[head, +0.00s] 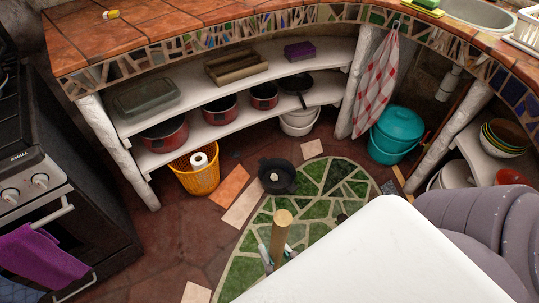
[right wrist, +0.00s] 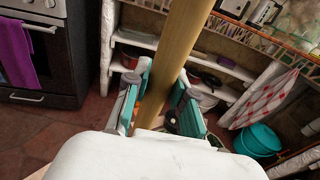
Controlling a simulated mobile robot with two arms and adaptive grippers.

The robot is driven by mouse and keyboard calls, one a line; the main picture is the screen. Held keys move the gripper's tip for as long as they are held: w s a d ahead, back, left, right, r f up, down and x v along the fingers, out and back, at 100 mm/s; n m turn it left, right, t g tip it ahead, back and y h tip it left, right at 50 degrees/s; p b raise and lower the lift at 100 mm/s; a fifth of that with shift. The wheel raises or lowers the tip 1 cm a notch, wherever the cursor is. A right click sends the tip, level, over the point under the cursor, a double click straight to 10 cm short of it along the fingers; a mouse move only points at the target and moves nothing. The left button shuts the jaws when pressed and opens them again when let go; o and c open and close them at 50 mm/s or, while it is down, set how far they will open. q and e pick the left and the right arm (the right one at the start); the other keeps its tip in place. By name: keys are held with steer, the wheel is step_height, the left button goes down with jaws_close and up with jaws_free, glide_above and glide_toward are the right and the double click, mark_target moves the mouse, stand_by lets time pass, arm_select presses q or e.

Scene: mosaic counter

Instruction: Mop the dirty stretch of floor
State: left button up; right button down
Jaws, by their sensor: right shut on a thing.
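My right gripper (head: 276,258) is shut on the mop's tan wooden handle, which stands near upright over the green mosaic patch of floor in the head view. The handle (right wrist: 178,50) fills the space between the teal-padded fingers (right wrist: 160,105) in the right wrist view. The handle's top end (head: 282,217) shows; the mop head is hidden. The floor (head: 165,240) is dark red tile with a green mosaic patch (head: 318,205). I cannot make out a clear dirty stretch. My left gripper is not in view.
A black round pot (head: 277,178) sits on the floor by the mosaic. A yellow basket (head: 198,180) and teal bucket (head: 397,135) stand near the curved shelves (head: 235,110). An oven (head: 60,190) is at left. Open floor lies between oven and mosaic.

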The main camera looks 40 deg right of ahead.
steer(key=shift+s+a, duration=0.1)
steer(key=shift+s, duration=0.75)
steer(key=shift+s+r+p, duration=0.1)
steer(key=shift+s+p, duration=0.75)
steer(key=shift+s, duration=0.2)
steer(key=shift+s+d+r+p, duration=0.65)
steer(key=shift+s+p, duration=4.55)
steer(key=shift+s, duration=10.65)
steer(key=shift+w+d+r+p, duration=0.15)
steer(key=shift+d+p, duration=0.5)
steer(key=shift+d, duration=0.6)
steer(key=shift+d+r+p, duration=0.1)
steer(key=shift+d+p, duration=0.5)
steer(key=shift+d, duration=0.6)
